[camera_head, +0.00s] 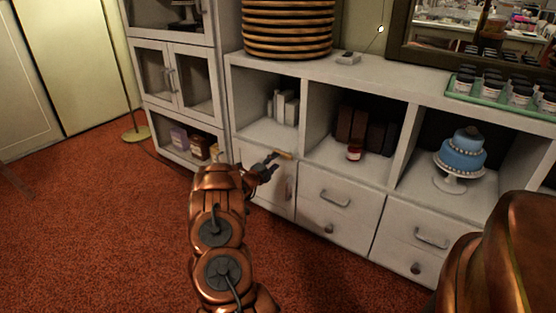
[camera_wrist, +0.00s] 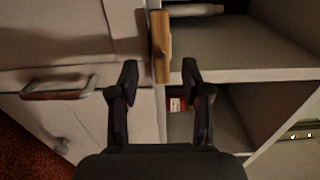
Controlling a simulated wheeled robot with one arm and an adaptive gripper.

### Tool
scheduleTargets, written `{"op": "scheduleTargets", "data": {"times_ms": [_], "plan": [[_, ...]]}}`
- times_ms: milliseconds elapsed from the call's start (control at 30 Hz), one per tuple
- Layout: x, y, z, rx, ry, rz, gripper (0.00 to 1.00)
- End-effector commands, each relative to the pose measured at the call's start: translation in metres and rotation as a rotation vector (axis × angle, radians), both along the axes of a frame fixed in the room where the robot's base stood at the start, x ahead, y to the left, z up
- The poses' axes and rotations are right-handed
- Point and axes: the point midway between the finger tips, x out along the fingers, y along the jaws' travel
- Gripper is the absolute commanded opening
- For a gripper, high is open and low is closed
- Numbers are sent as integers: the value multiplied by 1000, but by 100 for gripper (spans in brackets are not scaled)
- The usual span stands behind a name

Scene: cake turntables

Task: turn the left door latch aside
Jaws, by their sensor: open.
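The left door latch is a small wooden bar (camera_head: 284,155) at the top edge of the left lower cabinet door (camera_head: 262,184). In the wrist view the latch (camera_wrist: 161,45) stands upright in the picture, its lower end between my fingertips. My gripper (camera_head: 270,168) is open, at the latch's left and just below it in the head view. In the wrist view one dark finger of my gripper (camera_wrist: 160,72) shows on each side of the latch, with a gap on both sides. I cannot tell the depth between fingertips and latch. The door's handle (camera_wrist: 57,90) shows at the left.
Drawers (camera_head: 335,203) with metal handles lie right of the door. A glass-door cabinet (camera_head: 186,80) stands at the left. The red carpet in front is clear.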

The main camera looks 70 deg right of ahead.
Motion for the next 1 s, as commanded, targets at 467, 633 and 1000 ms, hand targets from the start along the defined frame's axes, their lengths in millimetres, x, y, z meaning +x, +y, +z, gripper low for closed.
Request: {"op": "scheduleTargets", "data": {"times_ms": [467,633,1000], "plan": [[15,68,0,2,-1,2,48],[16,77,2,-3,-4,-1,48],[16,78,1,-1,-2,-1,48]]}}
